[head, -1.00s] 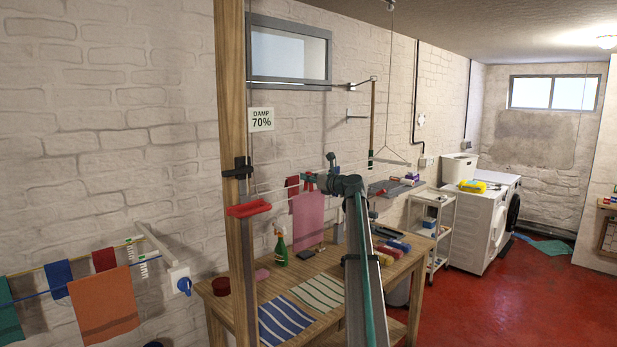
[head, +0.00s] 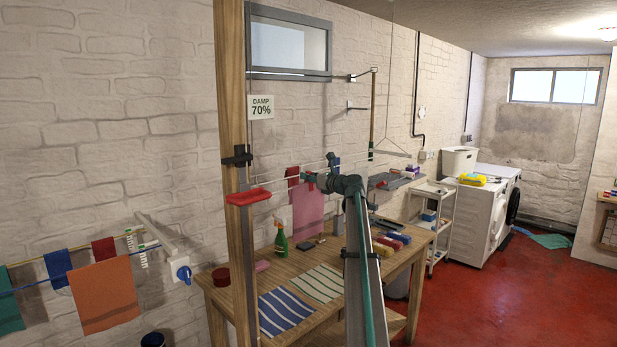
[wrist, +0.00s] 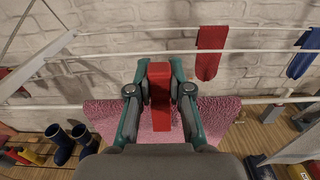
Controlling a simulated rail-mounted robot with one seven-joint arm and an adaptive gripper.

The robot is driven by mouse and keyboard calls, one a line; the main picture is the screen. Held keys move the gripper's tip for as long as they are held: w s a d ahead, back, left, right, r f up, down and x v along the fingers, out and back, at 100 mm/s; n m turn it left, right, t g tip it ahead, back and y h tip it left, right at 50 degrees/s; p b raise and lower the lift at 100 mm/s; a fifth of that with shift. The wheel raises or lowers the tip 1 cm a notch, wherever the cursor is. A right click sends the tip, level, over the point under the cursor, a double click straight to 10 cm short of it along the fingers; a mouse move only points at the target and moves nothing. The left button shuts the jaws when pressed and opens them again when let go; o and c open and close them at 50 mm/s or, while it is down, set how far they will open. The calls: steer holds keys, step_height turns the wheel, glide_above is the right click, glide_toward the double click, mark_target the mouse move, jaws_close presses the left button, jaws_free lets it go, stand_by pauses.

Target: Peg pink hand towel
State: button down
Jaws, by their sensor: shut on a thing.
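The pink hand towel (head: 308,215) hangs over a line above the wooden table. In the wrist view the towel (wrist: 213,116) drapes over the near white line (wrist: 262,100), spreading to both sides of my gripper (wrist: 160,88). My gripper (head: 310,181) is shut on a red peg (wrist: 160,85), held upright between the fingers at the middle of the towel's top edge. The peg's lower end overlaps the towel in the picture; I cannot tell whether it grips the cloth.
A red cloth (wrist: 210,52) and a blue cloth (wrist: 303,54) hang on the line behind. A red tray (head: 248,197) sits by the wooden post (head: 231,110). A spray bottle (head: 281,238) and striped cloths (head: 285,310) are on the table (head: 325,310). Blue boots (wrist: 66,143) stand below left.

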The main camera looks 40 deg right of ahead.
steer(key=c, duration=1)
jaws_free()
